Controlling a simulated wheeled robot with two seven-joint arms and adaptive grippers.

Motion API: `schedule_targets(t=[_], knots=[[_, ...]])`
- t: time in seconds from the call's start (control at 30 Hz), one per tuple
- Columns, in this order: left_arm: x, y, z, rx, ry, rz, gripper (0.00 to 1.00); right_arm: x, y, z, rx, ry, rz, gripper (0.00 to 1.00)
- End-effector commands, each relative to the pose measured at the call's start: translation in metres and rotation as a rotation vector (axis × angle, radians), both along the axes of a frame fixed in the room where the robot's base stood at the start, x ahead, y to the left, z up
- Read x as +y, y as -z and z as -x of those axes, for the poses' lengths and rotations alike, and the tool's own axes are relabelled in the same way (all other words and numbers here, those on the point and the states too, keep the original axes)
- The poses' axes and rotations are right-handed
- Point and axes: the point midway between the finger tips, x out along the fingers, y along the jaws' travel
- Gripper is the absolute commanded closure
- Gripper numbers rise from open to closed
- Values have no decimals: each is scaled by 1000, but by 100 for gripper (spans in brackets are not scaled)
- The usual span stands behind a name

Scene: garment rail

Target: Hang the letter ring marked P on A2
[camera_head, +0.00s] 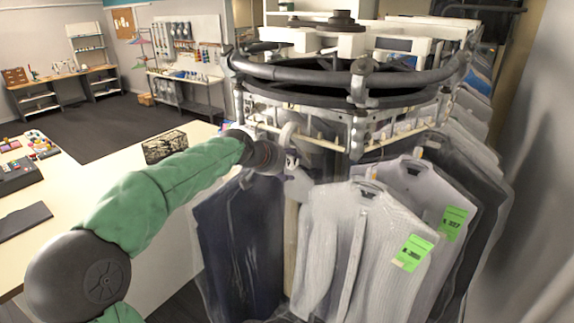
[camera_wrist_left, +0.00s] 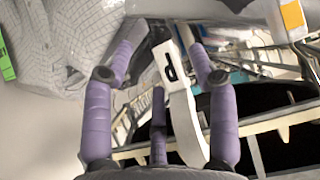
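The letter ring marked P (camera_wrist_left: 184,118) is a white curved piece with a black P on its tag. In the left wrist view it sits between the purple fingers of my left gripper (camera_wrist_left: 160,62), which look closed around it. In the head view my left gripper (camera_head: 290,162) is at the near left side of the round garment rail (camera_head: 300,75), just above the hanging clothes. The white ring (camera_head: 288,132) stands up from the gripper there, close to the rail's lower bars. I cannot read an A2 mark. My right gripper is not in view.
A dark garment (camera_head: 240,240) hangs just below the gripper. Light grey shirts (camera_head: 345,240) with green price tags (camera_head: 412,252) hang to the right. A pale counter (camera_head: 165,225) with a patterned black box (camera_head: 165,146) stands left. Open floor lies behind.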

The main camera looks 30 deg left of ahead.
Motion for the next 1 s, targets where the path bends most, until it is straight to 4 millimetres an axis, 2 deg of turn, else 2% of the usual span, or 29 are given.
schedule_targets(t=[0.27,0.7,1.0], knots=[[1,-8,9,-2,-1,0,42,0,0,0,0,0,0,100],[7,-54,76,-2,-2,-1,42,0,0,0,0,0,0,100],[8,-68,97,0,0,0,42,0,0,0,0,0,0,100]])
